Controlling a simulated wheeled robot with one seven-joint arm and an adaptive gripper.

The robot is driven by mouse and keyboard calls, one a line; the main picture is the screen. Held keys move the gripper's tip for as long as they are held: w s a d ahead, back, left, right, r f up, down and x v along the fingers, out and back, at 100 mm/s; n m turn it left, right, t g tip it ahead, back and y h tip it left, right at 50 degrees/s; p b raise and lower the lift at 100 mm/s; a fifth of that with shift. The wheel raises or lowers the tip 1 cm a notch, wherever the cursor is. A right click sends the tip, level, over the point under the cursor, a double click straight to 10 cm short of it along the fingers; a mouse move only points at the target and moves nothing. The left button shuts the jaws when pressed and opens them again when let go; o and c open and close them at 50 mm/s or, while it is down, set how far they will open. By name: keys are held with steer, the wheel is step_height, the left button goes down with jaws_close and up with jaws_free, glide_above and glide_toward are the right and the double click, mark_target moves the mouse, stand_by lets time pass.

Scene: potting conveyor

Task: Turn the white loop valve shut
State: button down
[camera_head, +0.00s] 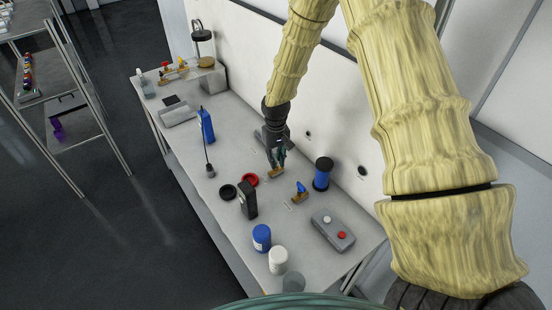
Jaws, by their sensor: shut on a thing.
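My gripper (277,161) reaches down from the arm to the middle of the bench, close to the back panel. It is shut on the top of a small brass-bodied valve (276,173), which sits on the bench top. The fingers hide most of this valve's handle, so its white colour, loop shape and turn angle cannot be made out. A second brass valve with a blue handle (301,187) stands to the right and nearer.
A black box (247,199), red ring (250,180) and black ring (228,192) lie left. A grey button box (332,230) is at lower right. Bare bench (232,140) lies left of my gripper.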

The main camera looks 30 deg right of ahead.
mark_target(276, 159)
steer(key=shift+n, duration=1.5)
steer(key=c, duration=1.3)
jaws_free()
steer(key=shift+r, duration=0.15)
step_height(276, 159, up, 12)
steer(key=shift+f, duration=0.1)
